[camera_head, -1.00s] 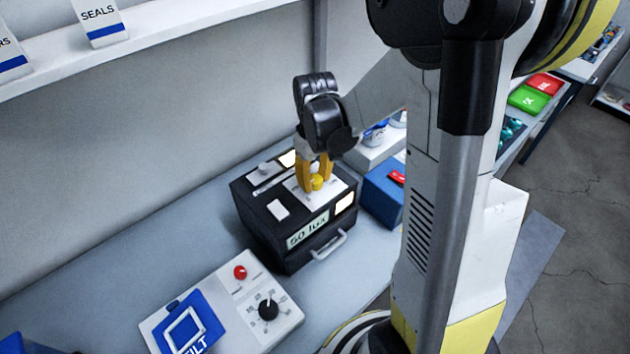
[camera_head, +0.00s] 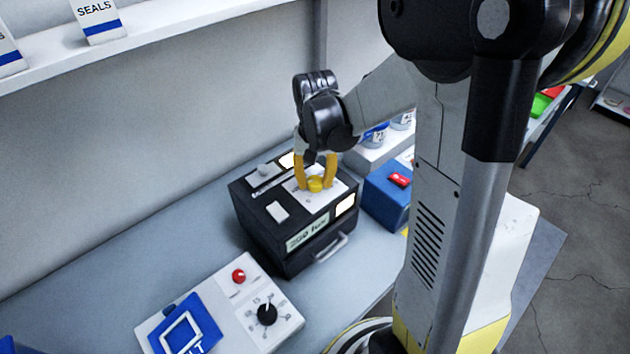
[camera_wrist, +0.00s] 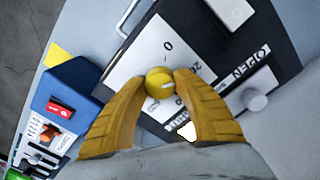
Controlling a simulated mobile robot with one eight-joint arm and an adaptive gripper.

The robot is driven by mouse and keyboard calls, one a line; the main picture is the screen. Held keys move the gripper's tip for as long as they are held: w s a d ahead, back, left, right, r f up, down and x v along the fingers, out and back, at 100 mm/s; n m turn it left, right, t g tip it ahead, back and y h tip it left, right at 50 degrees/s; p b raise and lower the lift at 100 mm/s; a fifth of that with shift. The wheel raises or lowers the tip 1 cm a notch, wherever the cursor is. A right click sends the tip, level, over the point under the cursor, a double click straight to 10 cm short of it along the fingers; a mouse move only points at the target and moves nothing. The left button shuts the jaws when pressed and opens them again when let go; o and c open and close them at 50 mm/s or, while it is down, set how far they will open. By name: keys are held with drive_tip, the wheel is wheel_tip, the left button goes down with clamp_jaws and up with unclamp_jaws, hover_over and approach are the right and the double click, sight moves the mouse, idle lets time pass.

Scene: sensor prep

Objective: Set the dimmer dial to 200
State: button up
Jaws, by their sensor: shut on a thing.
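The black box (camera_head: 265,228) stands on the bench with a white panel on its top. The yellow dimmer dial (camera_head: 316,184) sits on that panel; in the wrist view the dial (camera_wrist: 159,83) has a pale mark on it. Printed numbers, including 0 and 200, lie around it, partly hidden by the fingers. The front display (camera_head: 307,234) shows a three-digit lux value starting with 2; its exact digits are blurred. My gripper (camera_head: 316,186) points down with its yellow fingers on opposite sides of the dial. In the wrist view, my gripper (camera_wrist: 160,85) is shut on the dial.
The box top also carries a slider knob (camera_head: 264,170) and a white switch (camera_head: 277,211). A blue box (camera_head: 384,198) with a red switch stands close on the right. A white panel (camera_head: 255,335) with a black knob and red button lies in front. Bench to the left is clear.

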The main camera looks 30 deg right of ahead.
sight(315, 181)
idle(0.4)
drive_tip(key=o, duration=1.2)
wheel_tip(315, 181, up, 12)
drive_tip(key=shift+r, duration=0.1)
